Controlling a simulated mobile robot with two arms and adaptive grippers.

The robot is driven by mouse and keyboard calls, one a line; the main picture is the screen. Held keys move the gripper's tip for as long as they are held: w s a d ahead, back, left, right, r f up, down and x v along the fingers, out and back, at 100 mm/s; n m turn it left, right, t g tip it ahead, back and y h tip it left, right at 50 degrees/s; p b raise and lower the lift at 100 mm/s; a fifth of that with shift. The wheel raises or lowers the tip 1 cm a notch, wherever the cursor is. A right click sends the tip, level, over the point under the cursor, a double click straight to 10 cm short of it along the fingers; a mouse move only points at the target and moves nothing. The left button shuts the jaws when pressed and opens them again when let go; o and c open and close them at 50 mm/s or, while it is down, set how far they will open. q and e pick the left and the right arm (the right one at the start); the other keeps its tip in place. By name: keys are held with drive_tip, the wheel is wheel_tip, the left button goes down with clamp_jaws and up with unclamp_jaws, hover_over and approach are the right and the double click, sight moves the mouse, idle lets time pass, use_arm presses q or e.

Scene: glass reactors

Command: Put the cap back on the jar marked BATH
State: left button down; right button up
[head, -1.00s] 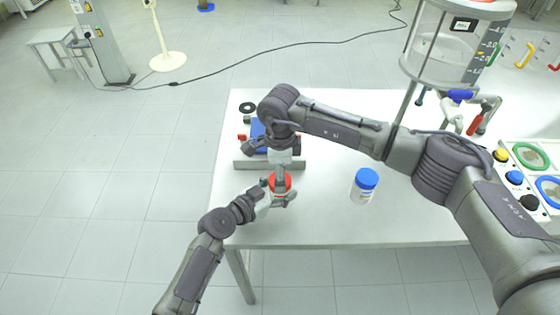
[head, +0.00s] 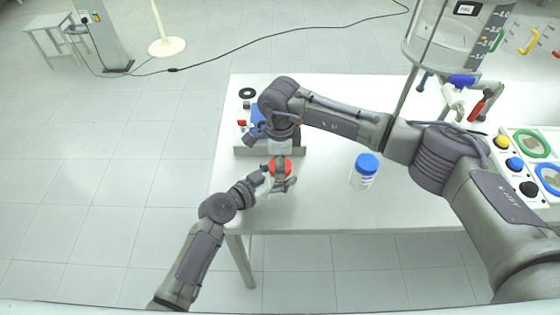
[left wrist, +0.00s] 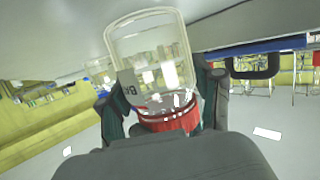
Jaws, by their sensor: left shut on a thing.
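The clear jar (left wrist: 150,55) is in my left gripper (left wrist: 165,100), whose fingers stand on both sides of it. Part of its label, "BA", shows in the left wrist view. A red cap (left wrist: 175,123) is at the jar's mouth end there; I cannot tell whether it is seated. In the head view the red cap (head: 272,165) sits above the left gripper at the table's front left. My right gripper (head: 281,168) is directly over the cap with a grey finger across it. Its other finger is hidden, and its grip is unclear.
A white jar with a blue cap (head: 367,163) stands to the right on the white table (head: 320,205). A grey stand with blue and red parts (head: 245,148) is behind my grippers. A glass reactor (head: 445,40) and coloured knobs are at the right.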

drive_tip(key=o, duration=1.4)
drive_tip(key=shift+c, duration=0.2)
wheel_tip(320, 180, up, 12)
use_arm(q)
drive_tip(key=shift+c, duration=0.6)
unclamp_jaws()
